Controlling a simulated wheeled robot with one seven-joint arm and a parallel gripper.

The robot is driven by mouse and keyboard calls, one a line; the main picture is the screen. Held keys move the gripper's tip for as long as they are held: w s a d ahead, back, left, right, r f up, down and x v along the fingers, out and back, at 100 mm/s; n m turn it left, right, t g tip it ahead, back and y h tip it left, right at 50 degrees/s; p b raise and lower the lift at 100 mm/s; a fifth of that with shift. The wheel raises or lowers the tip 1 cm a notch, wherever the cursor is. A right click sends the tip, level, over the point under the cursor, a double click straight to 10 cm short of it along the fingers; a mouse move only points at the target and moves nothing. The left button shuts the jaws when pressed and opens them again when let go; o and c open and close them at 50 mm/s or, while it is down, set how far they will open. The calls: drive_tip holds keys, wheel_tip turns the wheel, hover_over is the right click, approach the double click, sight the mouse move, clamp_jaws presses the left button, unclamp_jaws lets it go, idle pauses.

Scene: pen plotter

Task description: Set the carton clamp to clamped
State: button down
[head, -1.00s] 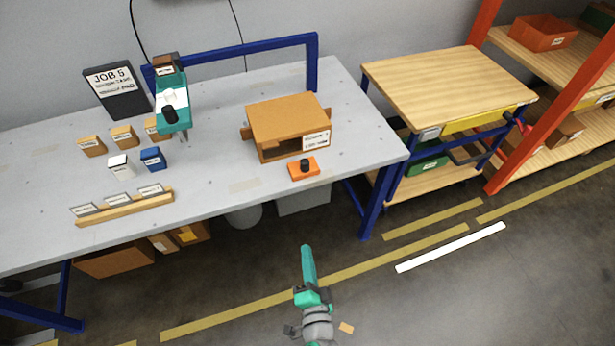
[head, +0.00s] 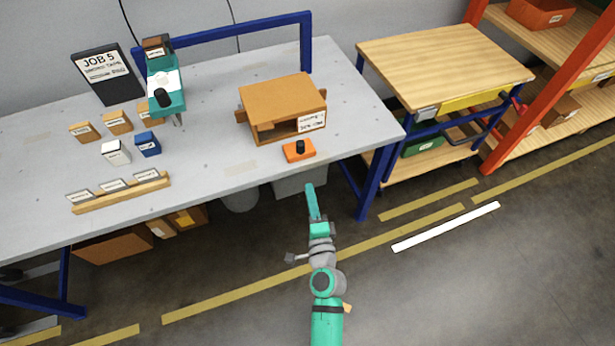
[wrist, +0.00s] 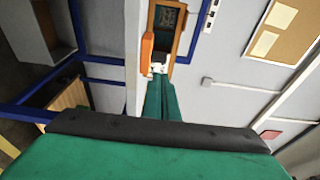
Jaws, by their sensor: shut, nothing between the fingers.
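The carton clamp (head: 299,152) is an orange block with a black knob on top. It sits at the bench's front edge, just in front of the open-fronted brown carton (head: 275,95). Which setting the knob is at is too small to tell. My gripper (head: 310,188) is shut and empty, below and just short of the bench edge in the head view, apart from the clamp. In the wrist view the shut fingers (wrist: 160,85) point toward an orange piece (wrist: 147,52), likely the clamp, beside the carton's brown frame (wrist: 178,35).
The grey bench (head: 215,150) also carries a teal machine (head: 166,90), a JOB 5 sign (head: 105,75), small boxes and a wooden label rail (head: 120,192). A wooden-topped cart (head: 440,65) stands to the right.

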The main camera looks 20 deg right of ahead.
sight(298, 149)
drive_tip(key=w, duration=0.4)
drive_tip(key=w+d, duration=0.1)
drive_tip(key=w, duration=0.3)
drive_tip(key=w+d, duration=0.1)
drive_tip(key=w, duration=0.3)
drive_tip(key=shift+w+d, duration=0.1)
drive_tip(key=shift+w, duration=0.4)
drive_tip(key=w, duration=0.4)
drive_tip(key=shift+w, duration=0.2)
drive_tip(key=shift+w+r, duration=0.1)
drive_tip(key=shift+r, duration=0.05)
drive_tip(key=shift+s+a, duration=0.3)
drive_tip(key=shift+s, duration=0.05)
drive_tip(key=s+a, duration=0.2)
drive_tip(key=s, duration=1.1)
drive_tip(key=shift+s, duration=0.25)
